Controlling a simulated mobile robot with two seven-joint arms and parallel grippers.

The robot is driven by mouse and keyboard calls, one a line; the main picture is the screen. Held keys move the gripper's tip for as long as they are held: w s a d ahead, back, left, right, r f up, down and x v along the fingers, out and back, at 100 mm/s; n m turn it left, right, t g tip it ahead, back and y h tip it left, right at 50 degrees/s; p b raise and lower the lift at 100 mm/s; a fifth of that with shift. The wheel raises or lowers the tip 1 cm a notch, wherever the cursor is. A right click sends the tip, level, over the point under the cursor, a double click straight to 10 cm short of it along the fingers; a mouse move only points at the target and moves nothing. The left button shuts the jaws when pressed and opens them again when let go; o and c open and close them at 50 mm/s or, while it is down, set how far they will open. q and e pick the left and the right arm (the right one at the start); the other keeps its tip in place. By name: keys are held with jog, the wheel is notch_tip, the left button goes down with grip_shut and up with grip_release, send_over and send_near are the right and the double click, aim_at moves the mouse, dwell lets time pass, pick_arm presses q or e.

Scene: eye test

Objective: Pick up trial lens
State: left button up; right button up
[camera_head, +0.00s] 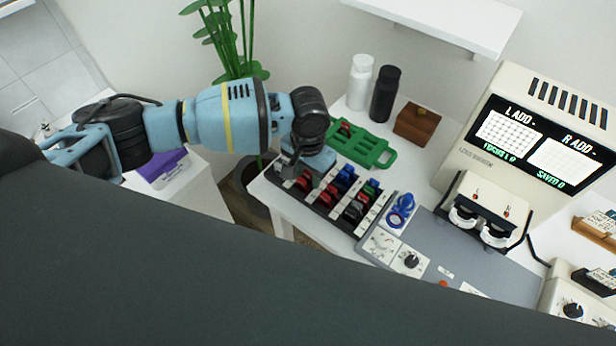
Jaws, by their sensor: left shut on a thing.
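The trial lenses stand in rows in a dark tray (350,232) on the white table, with red lenses (326,198), blue ones (344,178) and black ones. My left gripper (291,176) reaches down over the back left end of the tray. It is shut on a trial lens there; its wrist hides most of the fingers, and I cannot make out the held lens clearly. My right gripper is not in view.
A green tray (376,153) lies just behind the lens tray. White (360,82) and black (384,94) bottles and a brown box (416,124) stand farther back. A blue device (401,209) and the tester with screens (535,142) are to the right.

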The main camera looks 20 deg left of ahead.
aim_at(307, 173)
pick_arm(q)
jog(key=shift+r, duration=0.15)
notch_tip(307, 173, up, 9)
jog(key=shift+p, duration=0.45)
jog(key=shift+r, duration=0.4)
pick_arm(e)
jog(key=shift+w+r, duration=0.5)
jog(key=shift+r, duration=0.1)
